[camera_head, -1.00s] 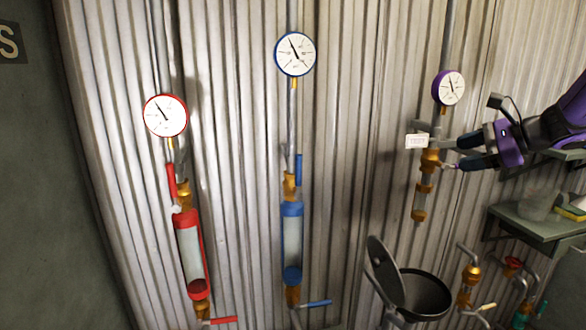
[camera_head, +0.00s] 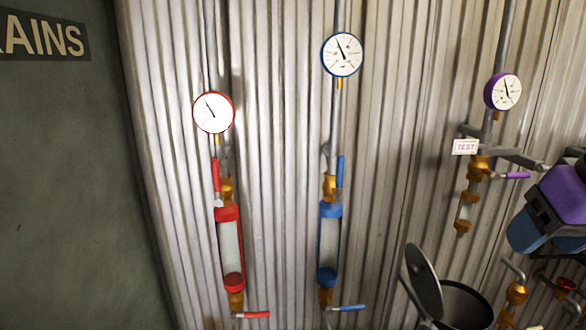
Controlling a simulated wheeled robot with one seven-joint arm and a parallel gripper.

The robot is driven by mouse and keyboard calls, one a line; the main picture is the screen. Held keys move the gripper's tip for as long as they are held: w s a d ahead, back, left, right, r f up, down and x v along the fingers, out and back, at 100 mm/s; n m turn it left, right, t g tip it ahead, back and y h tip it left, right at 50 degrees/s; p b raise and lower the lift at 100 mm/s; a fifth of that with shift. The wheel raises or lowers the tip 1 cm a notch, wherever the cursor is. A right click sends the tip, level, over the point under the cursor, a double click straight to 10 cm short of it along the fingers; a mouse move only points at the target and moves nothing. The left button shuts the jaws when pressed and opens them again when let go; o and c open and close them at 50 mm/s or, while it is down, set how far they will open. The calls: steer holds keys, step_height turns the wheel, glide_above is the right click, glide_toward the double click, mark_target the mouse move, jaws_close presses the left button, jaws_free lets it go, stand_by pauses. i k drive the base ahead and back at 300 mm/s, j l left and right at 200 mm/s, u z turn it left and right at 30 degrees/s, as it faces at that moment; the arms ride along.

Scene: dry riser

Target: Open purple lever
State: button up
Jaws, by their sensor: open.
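The purple lever (camera_head: 515,175) sticks out sideways to the right from a brass valve (camera_head: 480,168) on the right-hand riser. It lies about level, across the vertical pipe. A gauge with a purple rim (camera_head: 503,91) is above it. My gripper (camera_head: 548,210), purple and dark, is at the right edge, below and right of the lever's free end. It is open and appears clear of the lever. Its fingertips are hard to make out, and part of it is cut off by the frame.
A "TEST" tag (camera_head: 465,147) hangs beside the purple riser. Red (camera_head: 230,250) and blue (camera_head: 330,245) risers stand to the left, their upper levers upright and lower levers level. An open-lidded bin (camera_head: 465,306) and more brass valves (camera_head: 516,293) are below.

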mark_target(517, 175)
steer(key=z, duration=1.1)
